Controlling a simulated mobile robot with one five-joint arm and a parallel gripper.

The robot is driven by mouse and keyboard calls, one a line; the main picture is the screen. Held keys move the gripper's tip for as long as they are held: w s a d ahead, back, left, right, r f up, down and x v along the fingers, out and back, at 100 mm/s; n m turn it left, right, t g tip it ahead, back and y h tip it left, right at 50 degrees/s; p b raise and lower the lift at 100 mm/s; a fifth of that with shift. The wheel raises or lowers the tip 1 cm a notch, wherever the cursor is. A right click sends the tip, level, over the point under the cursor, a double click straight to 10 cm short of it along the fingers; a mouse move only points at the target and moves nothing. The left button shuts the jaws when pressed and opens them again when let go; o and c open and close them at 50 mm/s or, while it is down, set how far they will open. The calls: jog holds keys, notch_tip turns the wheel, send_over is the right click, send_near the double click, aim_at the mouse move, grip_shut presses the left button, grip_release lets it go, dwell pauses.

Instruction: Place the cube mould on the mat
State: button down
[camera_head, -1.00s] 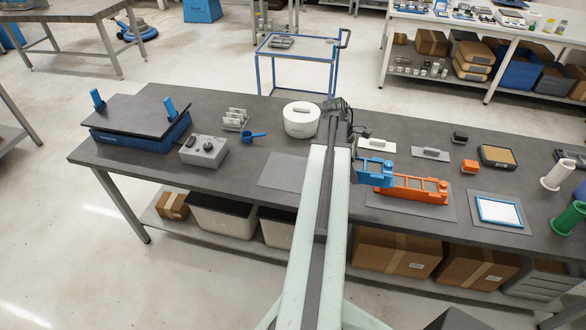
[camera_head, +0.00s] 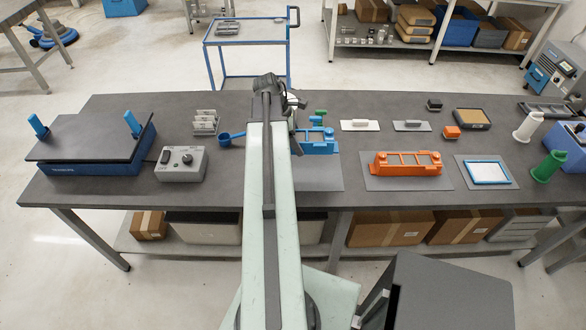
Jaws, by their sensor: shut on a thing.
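The blue cube mould (camera_head: 318,147) shows just right of my arm, at the back part of a bare grey mat (camera_head: 321,178). I cannot tell whether it touches the mat or hangs above it. My gripper (camera_head: 299,133) is shut on the mould's left side; its fingers are mostly hidden behind my arm. The left part of the mat is also hidden by my arm. An orange mould (camera_head: 407,168) of similar form lies on another grey mat (camera_head: 380,183) to the right.
A blue-rimmed tray (camera_head: 487,172) lies on a mat at the right. A blue scoop (camera_head: 230,139), grey control box (camera_head: 180,164) and blue-handled plate (camera_head: 88,140) stand left. Small green items (camera_head: 320,117) stand behind the mould. White and green spools (camera_head: 547,166) stand far right.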

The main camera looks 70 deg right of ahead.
jog(key=shift+w+a+f+b, duration=0.25)
jog(key=shift+w+a+b, duration=0.05)
jog(key=w+a+f+b, duration=0.2)
jog(key=w+a, duration=0.1)
jog(key=w+a+f+b, duration=0.2)
jog(key=w+a, duration=0.1)
jog(key=a, duration=0.1)
jog(key=w+a+f+b, duration=0.2)
jog(key=a, duration=0.2)
jog(key=shift+w+a+f, duration=0.15)
jog(key=shift+w+f, duration=0.1)
jog(key=shift+w, duration=0.15)
jog(key=shift+w+a, duration=0.2)
jog(key=shift+a, duration=0.05)
jog(key=b, duration=0.2)
send_over(301, 169)
jog(key=w, duration=0.1)
jog(key=shift+w+a+f, duration=0.2)
jog(key=shift+a+f, duration=0.25)
jog(key=shift+f, duration=0.3)
notch_tip(301, 169, down, 4)
jog(key=b, duration=0.3)
jog(key=shift+s+d+r+b, duration=0.1)
jog(key=shift+b, duration=0.3)
jog(key=shift+r, duration=0.15)
